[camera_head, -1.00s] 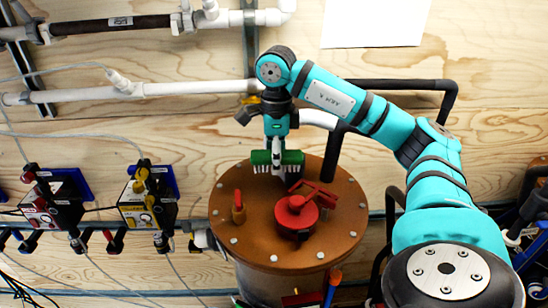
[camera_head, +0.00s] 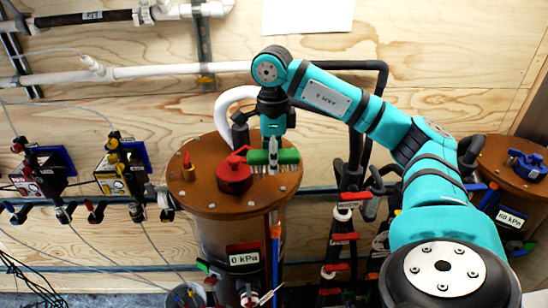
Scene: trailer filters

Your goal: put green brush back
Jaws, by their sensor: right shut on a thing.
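My right gripper (camera_head: 272,146) points down and is shut on the green brush (camera_head: 287,156). The brush has a green back and pale bristles that face down. It is held over the right part of a brown round tank lid (camera_head: 213,200), just right of the red cap in the picture. I cannot tell whether the bristles touch the lid. My left gripper is not in view.
A red cap (camera_head: 234,176) and a small red valve (camera_head: 188,172) stand on the lid. A second brown lid with a blue cap (camera_head: 527,165) is at the right. Valve boxes (camera_head: 122,172) are at the left. White pipes (camera_head: 160,70) run along the wooden wall.

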